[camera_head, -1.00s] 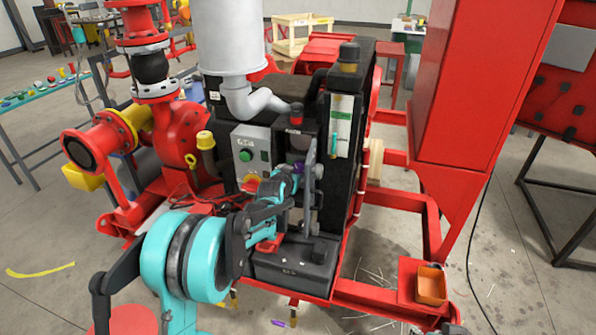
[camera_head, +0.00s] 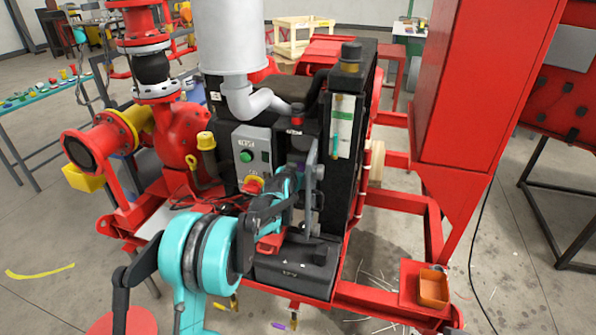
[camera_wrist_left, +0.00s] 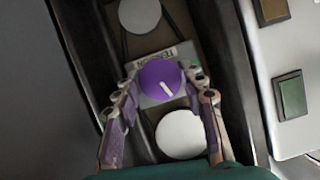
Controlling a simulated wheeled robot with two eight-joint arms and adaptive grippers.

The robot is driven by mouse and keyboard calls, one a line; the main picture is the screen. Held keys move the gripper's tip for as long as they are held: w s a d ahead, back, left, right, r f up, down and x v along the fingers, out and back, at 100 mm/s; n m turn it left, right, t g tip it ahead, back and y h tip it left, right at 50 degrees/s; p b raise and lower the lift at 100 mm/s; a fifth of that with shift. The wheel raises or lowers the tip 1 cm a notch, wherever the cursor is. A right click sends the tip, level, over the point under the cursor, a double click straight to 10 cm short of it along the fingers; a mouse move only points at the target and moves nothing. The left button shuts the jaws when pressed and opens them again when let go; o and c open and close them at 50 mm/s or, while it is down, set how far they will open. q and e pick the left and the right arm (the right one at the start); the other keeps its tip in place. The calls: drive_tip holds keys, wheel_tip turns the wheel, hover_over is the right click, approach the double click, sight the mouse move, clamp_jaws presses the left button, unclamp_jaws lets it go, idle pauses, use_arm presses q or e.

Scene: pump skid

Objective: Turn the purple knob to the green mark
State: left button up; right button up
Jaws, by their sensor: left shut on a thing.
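The purple knob (camera_wrist_left: 157,79) sits on a grey plate on the dark panel in the left wrist view. Its short white pointer line points to the lower right. A small green spot (camera_wrist_left: 194,66), likely the green mark, shows to the upper right of the knob, partly behind a fingertip; the pointer does not line up with it. My left gripper (camera_wrist_left: 163,87) is shut on the knob, one finger on each side. In the head view, my left gripper (camera_head: 291,180) reaches the panel, and the knob is mostly hidden there. My right gripper is out of view.
A white round part (camera_wrist_left: 181,134) sits just below the knob between the fingers, and a grey disc (camera_wrist_left: 139,14) above it. A grey control box (camera_head: 250,158) with a green button and red-yellow switch stands left of my gripper. A black box (camera_head: 293,268) lies below.

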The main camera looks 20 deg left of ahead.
use_arm(q)
drive_tip(key=shift+a+f+n+t+h+b, duration=0.15)
drive_tip(key=shift+n+t+h+b, duration=0.15)
drive_tip(key=shift+n+h, duration=1.7)
drive_tip(key=shift+a+n+t+h+b, duration=0.15)
drive_tip(key=shift+n+h+b, duration=0.25)
drive_tip(key=shift+n+h, duration=1.55)
drive_tip(key=shift+d+n+y, duration=0.1)
drive_tip(key=shift+n+y, duration=0.75)
drive_tip(key=shift+n, duration=0.2)
drive_tip(key=o, duration=1.2)
